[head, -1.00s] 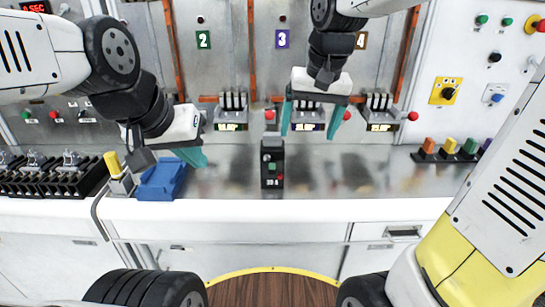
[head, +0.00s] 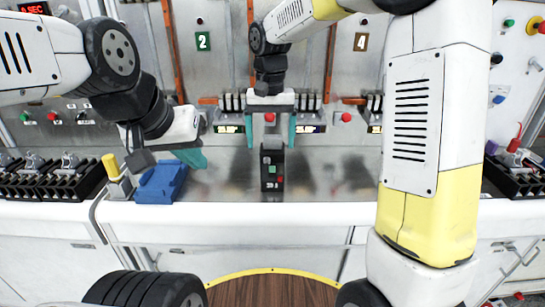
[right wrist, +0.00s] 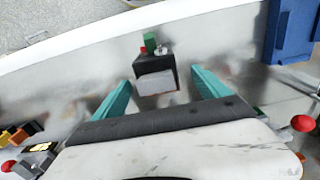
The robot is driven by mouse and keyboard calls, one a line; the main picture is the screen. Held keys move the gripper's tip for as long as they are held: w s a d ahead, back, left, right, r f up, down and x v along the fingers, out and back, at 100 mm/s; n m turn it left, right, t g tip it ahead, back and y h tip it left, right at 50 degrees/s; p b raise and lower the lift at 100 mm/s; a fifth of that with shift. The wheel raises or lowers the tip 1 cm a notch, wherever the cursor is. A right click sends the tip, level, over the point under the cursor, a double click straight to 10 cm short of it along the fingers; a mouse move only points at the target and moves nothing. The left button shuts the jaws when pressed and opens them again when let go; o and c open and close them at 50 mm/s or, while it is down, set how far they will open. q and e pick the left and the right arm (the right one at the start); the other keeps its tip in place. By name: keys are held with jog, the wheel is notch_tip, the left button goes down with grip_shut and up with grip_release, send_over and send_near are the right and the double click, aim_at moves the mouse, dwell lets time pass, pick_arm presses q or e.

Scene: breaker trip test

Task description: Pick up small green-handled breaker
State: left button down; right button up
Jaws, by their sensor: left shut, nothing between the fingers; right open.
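The small breaker (head: 270,182) is a black upright block with a green handle and a red spot on its front. It stands on the metal bench top in the middle of the head view. It also shows in the right wrist view (right wrist: 170,70), between the fingertips. My right gripper (head: 271,146) is open, teal fingers pointing down, at the breaker's top with one finger on each side. Gaps show between the fingers and the breaker. My left gripper (head: 190,157) is shut and empty, at the left above a blue block.
The blue block (head: 160,184) lies on the bench left of the breaker. A yellow-topped post (head: 111,166) and black terminal blocks (head: 50,180) stand further left. Panel breakers with red knobs (head: 346,117) line the back wall.

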aim_at(273, 158)
jog(key=f, duration=0.6)
jog(key=shift+d+f, duration=0.25)
jog(key=shift+f, duration=0.1)
jog(key=shift+r, duration=0.1)
grip_shut()
